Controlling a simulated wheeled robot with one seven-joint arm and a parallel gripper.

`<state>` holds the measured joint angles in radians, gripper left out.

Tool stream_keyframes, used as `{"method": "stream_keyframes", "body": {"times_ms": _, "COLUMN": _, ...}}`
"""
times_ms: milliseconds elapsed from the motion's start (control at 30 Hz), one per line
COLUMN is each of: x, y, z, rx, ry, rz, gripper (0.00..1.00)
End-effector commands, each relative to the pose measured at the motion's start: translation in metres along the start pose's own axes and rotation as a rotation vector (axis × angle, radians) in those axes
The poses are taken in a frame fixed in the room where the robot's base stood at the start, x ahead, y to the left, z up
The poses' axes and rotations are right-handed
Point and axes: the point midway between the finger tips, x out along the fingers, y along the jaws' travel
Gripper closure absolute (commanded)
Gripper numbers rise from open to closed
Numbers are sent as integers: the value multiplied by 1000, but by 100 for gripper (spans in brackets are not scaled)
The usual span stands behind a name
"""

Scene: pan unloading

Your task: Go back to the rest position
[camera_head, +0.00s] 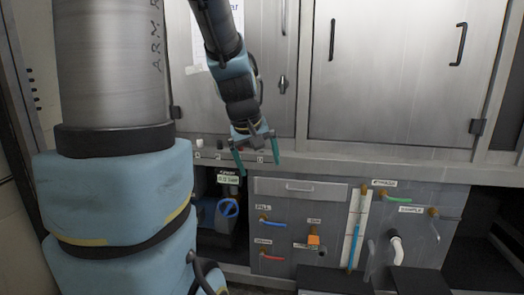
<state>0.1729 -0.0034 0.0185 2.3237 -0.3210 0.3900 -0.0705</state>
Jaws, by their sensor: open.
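My gripper (256,154) hangs at the end of my arm in the upper middle of the head view, pointing down. Its two green fingers are spread apart with nothing between them. It is in front of the ledge below the grey cabinet doors and looks clear of the panel beneath. My arm comes down from the top of the picture with blue and dark padding. No pan can be made out in this view.
Metal cabinet doors (400,75) with dark handles fill the back. Below are a drawer (298,190), a panel of labelled valves with coloured handles, a white pipe (397,247), and a digital display (228,179) above a dark recess. Dark flat surfaces (335,279) lie at lower right.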

Motion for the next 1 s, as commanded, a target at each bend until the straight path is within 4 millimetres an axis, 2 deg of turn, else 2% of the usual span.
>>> {"method": "stream_keyframes", "body": {"times_ms": 33, "x": 8, "y": -18, "z": 22, "rx": 45, "ry": -48, "rz": -40, "gripper": 0}}
{"method": "stream_keyframes", "body": {"times_ms": 100, "x": 15, "y": -39, "z": 49, "rx": 109, "ry": -106, "rz": -85, "gripper": 0}}
{"method": "stream_keyframes", "body": {"times_ms": 333, "x": 23, "y": -98, "z": 129, "rx": 300, "ry": -293, "rz": -192, "gripper": 0}}
{"method": "stream_keyframes", "body": {"times_ms": 400, "x": 1, "y": -89, "z": 115, "rx": 298, "ry": -282, "rz": -188, "gripper": 0}}
{"method": "stream_keyframes", "body": {"times_ms": 667, "x": -51, "y": -73, "z": 93, "rx": 295, "ry": -280, "rz": -187, "gripper": 0}}
{"method": "stream_keyframes", "body": {"times_ms": 1000, "x": -140, "y": -47, "z": 56, "rx": 294, "ry": -279, "rz": -187, "gripper": 0}}
